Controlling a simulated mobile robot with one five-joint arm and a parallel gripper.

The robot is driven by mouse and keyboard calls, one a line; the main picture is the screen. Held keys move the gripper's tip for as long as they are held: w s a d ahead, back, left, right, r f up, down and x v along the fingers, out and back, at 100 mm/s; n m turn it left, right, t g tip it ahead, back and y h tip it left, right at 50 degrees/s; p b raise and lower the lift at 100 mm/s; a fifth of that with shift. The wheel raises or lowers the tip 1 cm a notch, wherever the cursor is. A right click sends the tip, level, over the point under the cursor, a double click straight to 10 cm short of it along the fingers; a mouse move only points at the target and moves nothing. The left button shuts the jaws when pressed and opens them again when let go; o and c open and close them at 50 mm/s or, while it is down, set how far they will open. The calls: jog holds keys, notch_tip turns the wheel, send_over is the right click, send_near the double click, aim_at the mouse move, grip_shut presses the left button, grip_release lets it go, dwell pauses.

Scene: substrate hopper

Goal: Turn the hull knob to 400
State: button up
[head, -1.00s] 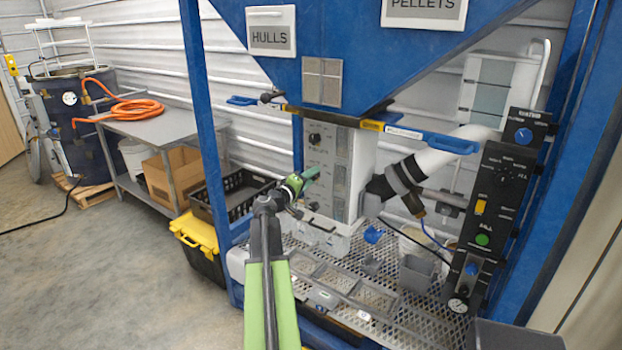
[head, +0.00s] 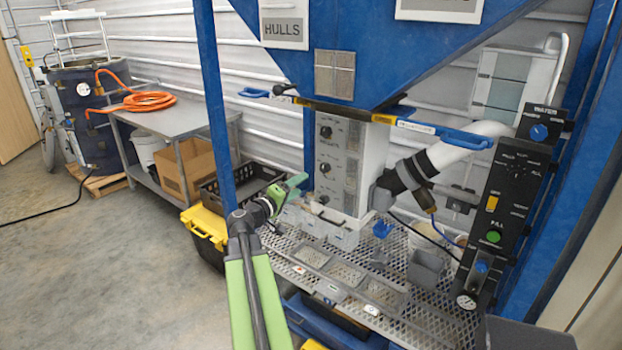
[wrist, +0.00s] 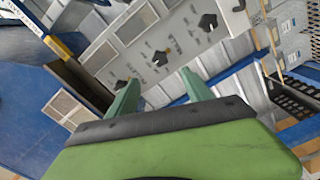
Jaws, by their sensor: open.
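A white control box (head: 358,165) under the blue hopper carries a column of three black knobs: top (head: 326,132), middle (head: 325,168) and bottom (head: 323,198). Their labels are too small to read, so I cannot tell which is the hull knob or its setting. The wrist view shows the tilted panel, with knobs near the top of the picture (wrist: 208,22), the middle (wrist: 160,57) and my left finger (wrist: 122,87). My gripper (head: 299,182) is open and empty, just left of the box in the head view. Its fingers (wrist: 158,82) point at the panel, apart from the knobs.
A blue-handled bar (head: 365,116) crosses in front of the hopper above the box. A blue post (head: 212,110) stands left of it. A perforated shelf (head: 400,300) with small trays lies below. A black panel (head: 505,190) with other controls is at right.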

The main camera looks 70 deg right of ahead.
jog(key=v, duration=0.4)
dwell(0.3)
jog(key=w+a+n+t, duration=0.35)
jog(key=w+a, duration=0.65)
jog(key=w, duration=0.5)
jog(key=w+a+f+t+y, duration=0.2)
jog(key=w+a+f, duration=0.2)
jog(key=w+a, duration=0.3)
jog(key=w+a+f+t+y, duration=0.2)
jog(key=w+a+f, duration=0.2)
jog(key=a, duration=0.6)
jog(key=w+a+f+n+y, duration=0.1)
jog(key=a+f+y, duration=0.3)
jog(key=a, duration=0.6)
jog(key=w+a+f+n+y, duration=0.1)
jog(key=w+a+f+y, duration=0.1)
jog(key=a+f, duration=0.55)
jog(key=s+a+f+n+g+y, duration=0.1)
jog(key=s+a+f+y, duration=0.1)
jog(key=a, duration=0.7)
jog(key=s+a+f+n+g+y, duration=0.1)
jog(key=s+a+y, duration=0.4)
jog(key=a, duration=0.5)
jog(key=shift+f+g, duration=0.45)
jog(key=shift+f, duration=0.2)
